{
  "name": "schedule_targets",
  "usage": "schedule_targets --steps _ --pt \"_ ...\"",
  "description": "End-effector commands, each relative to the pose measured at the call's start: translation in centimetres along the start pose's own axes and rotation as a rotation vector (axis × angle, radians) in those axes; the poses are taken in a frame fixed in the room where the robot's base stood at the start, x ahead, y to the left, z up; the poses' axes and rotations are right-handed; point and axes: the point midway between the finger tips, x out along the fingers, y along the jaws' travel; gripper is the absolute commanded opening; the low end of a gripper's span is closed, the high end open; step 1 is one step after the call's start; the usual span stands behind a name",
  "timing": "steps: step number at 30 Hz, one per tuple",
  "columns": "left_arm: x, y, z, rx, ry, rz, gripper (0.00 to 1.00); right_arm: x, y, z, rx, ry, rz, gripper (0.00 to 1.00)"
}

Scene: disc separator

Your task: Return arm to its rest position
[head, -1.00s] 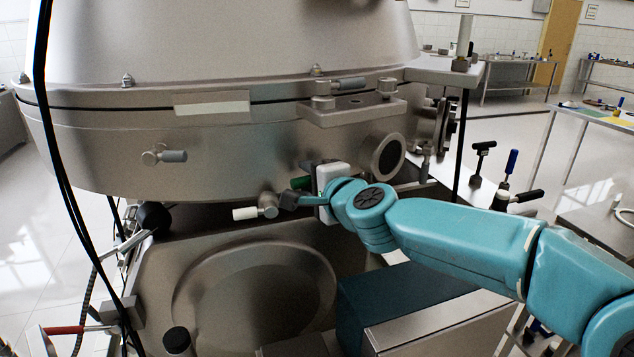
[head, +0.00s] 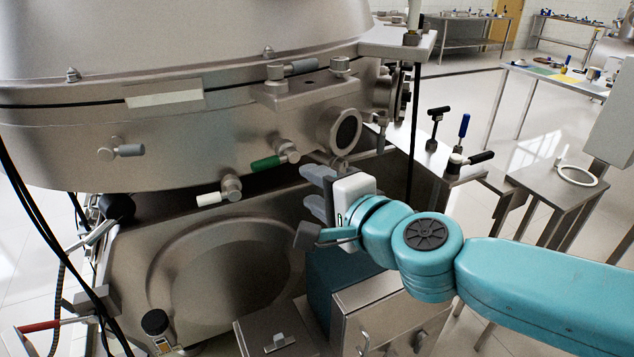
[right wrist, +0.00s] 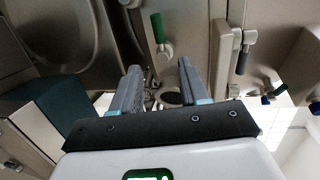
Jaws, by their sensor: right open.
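My right arm (head: 427,255) comes in from the right in the head view. Its gripper (head: 312,190) is in front of the disc separator (head: 230,120), below the round port, apart from the green handle. In the right wrist view its two grey fingers (right wrist: 158,85) are spread apart with nothing between them. The green handle (head: 265,163) shows on the separator's lower side; it also shows in the right wrist view (right wrist: 158,27). My left gripper is not in view.
A white-tipped valve (head: 208,199) and a grey-handled valve (head: 128,151) stick out from the separator. A metal box (head: 385,310) stands below the arm. Black, blue and dark levers (head: 463,125) stand at the right. Black cables hang at the left.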

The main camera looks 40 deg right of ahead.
Motion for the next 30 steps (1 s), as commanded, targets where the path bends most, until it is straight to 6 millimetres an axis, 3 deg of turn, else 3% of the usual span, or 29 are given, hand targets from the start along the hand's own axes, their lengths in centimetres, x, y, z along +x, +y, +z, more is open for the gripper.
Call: schedule_targets --steps 14,17,20,24,27,30 --pt "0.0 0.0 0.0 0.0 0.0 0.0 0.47 0.1 0.1 -0.2 0.0 0.005 0.003 0.44" --pt "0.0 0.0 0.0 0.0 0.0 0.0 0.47 1.7 2.1 0.1 -0.009 0.002 0.066 0.44" --pt "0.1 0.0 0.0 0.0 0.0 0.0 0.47 4.9 7.2 1.2 -0.03 -0.017 0.209 0.44" --pt "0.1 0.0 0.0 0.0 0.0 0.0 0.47 8.6 18.1 3.5 -0.132 -0.085 0.476 0.44" --pt "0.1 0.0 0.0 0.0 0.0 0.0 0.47 9.4 26.4 5.2 -0.245 -0.168 0.653 0.44" --pt "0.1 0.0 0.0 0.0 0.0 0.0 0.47 8.3 34.5 6.9 -0.374 -0.292 0.815 0.44"
